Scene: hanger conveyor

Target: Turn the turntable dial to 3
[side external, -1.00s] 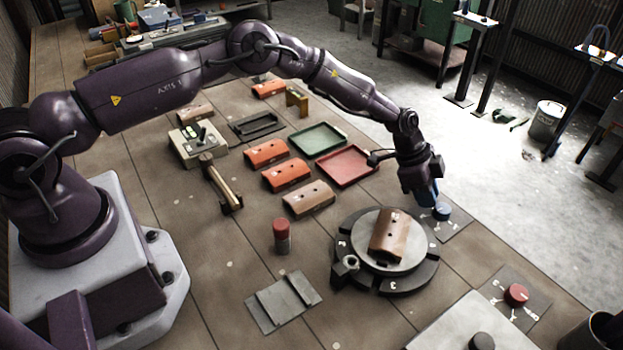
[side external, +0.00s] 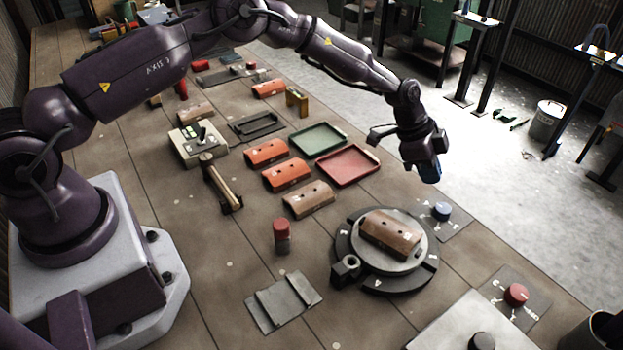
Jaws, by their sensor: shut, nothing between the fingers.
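The turntable (side external: 345,245) is a dark ring with pale marks around a grey disc. A brown curved piece with holes (side external: 391,233) lies on the disc. A blue dial (side external: 442,210) sits on a dark plate just behind and right of the turntable. Its pointer and numbers are too small to read. My gripper (side external: 430,174) is shut and empty, pointing down. It hangs above the blue dial, apart from it.
A red dial (side external: 516,294) on a marked plate stands at the right. A red-topped cylinder (side external: 282,234) stands left of the turntable. A red tray (side external: 348,166), a green tray (side external: 318,139) and several curved pieces lie behind. A pale plate (side external: 455,325) is in front.

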